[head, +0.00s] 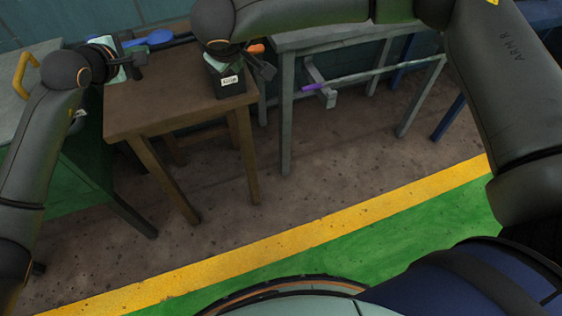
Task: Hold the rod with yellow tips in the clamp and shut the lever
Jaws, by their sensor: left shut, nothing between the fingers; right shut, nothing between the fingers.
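My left gripper (135,62) is shut and empty above the left back part of the brown table. My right gripper (264,68) is shut and empty beside a dark box (227,84) with a white label at the table's right edge. A blue piece with a rounded end (158,37) shows behind my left gripper; I cannot tell whether it belongs to the clamp or lever. An orange piece (256,49) shows just behind my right gripper. I cannot make out a rod with yellow tips; my arms hide part of the table's back.
The brown table (150,117) is bare in its front part. A green cabinet with a yellow handle (22,73) stands at left. A grey table (287,110) stands at right, with a purple-ended bar (316,86) beneath. Open floor lies in front, with a yellow stripe (245,250).

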